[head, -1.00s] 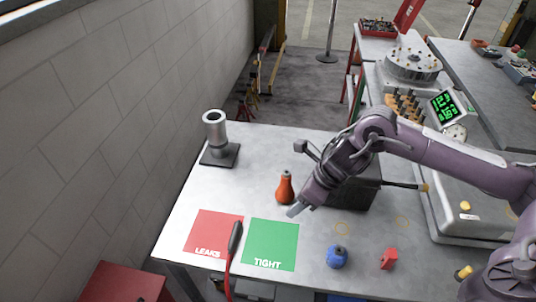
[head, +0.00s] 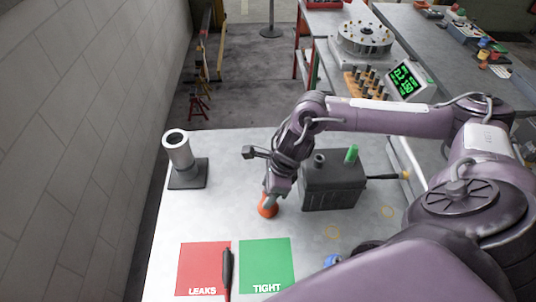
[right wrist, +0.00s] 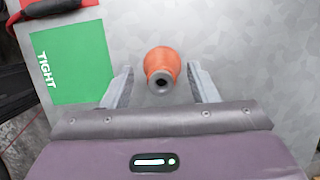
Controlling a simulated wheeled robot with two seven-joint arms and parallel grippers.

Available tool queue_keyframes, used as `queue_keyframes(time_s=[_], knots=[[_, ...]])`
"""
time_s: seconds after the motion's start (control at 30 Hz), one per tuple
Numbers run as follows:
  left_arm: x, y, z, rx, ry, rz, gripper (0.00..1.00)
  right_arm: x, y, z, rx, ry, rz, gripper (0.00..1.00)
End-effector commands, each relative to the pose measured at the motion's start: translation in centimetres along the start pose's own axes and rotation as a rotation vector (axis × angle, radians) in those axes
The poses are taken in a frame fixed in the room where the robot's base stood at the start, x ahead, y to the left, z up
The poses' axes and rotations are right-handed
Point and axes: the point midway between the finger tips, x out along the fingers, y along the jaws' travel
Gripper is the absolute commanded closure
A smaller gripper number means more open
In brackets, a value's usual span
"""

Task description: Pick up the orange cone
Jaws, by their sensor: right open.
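The orange cone (head: 267,210) is a small rounded, tapering piece with a dark tip, standing on the grey table (head: 215,220). In the head view my right gripper (head: 270,196) is right above it and hides its upper part. In the right wrist view the cone (right wrist: 163,66) shows between the two fingers of my right gripper (right wrist: 160,85), its dark holed tip facing the camera. The fingers are apart on either side of it. A gap shows on the left; the right finger looks closer to it. My left gripper is not in view.
A dark box (head: 333,185) with a green-capped part stands just right of the cone. A metal cylinder on a base (head: 180,152) stands at the left. The red LEAKS mat (head: 203,268) and green TIGHT mat (head: 266,264) lie in front, with a black-handled tool (head: 227,268) between them.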

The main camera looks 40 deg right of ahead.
Motion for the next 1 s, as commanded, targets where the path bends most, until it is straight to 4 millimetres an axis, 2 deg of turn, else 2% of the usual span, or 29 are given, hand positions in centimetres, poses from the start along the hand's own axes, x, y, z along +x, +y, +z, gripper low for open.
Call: queue_keyframes(time_s=[0.13, 0.37, 0.77, 1.0], knots=[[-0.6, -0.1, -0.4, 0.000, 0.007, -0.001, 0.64, 1.4, 0.1, 0.0, 0.000, 0.000, 0.001, 0.46], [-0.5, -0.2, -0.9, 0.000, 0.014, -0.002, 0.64, 1.7, 0.0, 0.0, -0.001, -0.001, -0.001, 0.46], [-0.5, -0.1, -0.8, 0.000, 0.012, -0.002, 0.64, 1.6, 0.0, 0.0, 0.000, -0.001, -0.001, 0.95], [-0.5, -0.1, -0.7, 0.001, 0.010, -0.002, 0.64, 1.6, 0.0, 0.1, 0.000, -0.002, -0.001, 0.95]])
